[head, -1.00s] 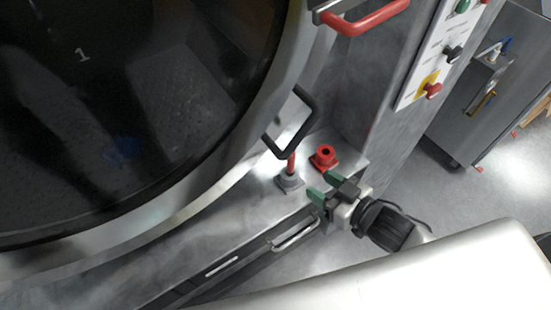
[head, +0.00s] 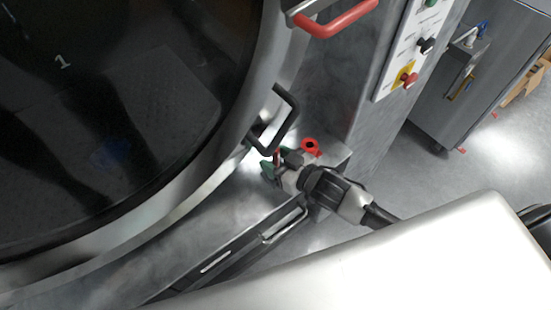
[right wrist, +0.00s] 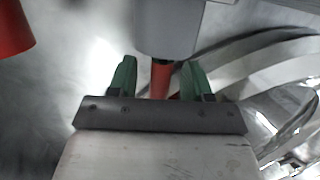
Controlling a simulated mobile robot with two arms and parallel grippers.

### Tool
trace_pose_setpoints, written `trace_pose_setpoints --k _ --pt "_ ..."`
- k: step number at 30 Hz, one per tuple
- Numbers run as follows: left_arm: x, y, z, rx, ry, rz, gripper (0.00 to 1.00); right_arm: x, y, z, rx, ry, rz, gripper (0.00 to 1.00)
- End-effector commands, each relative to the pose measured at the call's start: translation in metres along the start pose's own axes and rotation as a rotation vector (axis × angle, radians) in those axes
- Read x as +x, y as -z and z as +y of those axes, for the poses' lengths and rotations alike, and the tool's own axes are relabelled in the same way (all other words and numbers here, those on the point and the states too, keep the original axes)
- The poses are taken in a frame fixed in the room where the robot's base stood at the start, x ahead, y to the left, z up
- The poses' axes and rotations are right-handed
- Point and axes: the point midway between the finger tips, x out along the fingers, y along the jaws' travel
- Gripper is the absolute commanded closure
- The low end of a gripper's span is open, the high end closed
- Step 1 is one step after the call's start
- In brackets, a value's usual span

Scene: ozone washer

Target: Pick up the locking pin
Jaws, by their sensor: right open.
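The locking pin appears to be the red upright rod (head: 277,157), which shows just below the black handle on the round door. In the right wrist view the red rod (right wrist: 160,80) stands between my green fingertips, with a grey block (right wrist: 170,28) at its upper end. My right gripper (head: 274,163) is open around the rod, and its fingers (right wrist: 153,78) show gaps on both sides of it. In the head view the gripper hides the rod's grey base. My left gripper is out of view.
A red ring-shaped socket (head: 311,147) sits close to the right gripper; a red part (right wrist: 14,28) shows in the wrist view. The black door handle (head: 284,120) hangs just above the gripper. A control panel (head: 408,50) is on the column at right.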

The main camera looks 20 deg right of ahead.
Motion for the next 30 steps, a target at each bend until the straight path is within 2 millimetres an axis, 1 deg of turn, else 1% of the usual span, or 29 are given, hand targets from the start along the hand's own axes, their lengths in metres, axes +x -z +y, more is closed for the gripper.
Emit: trace_pose_setpoints --k 3,4,13,23,26,30 --pt "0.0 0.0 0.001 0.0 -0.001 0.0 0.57 0.0 -0.001 0.0 0.0 0.0 0.0 0.5" --pt "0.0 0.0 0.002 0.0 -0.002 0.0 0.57 0.0 -0.001 0.0 0.001 0.0 0.0 0.53" --pt "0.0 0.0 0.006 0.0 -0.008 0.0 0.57 -0.001 0.0 0.0 0.001 0.0 0.0 0.99" --pt "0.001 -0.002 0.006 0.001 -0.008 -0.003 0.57 -0.001 0.002 0.0 0.001 0.0 0.001 1.0" --pt "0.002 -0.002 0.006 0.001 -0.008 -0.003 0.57 -0.002 0.007 0.0 0.001 0.0 0.003 1.0" --pt "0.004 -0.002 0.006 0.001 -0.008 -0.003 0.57 -0.005 0.022 0.0 -0.002 0.001 0.004 1.0"
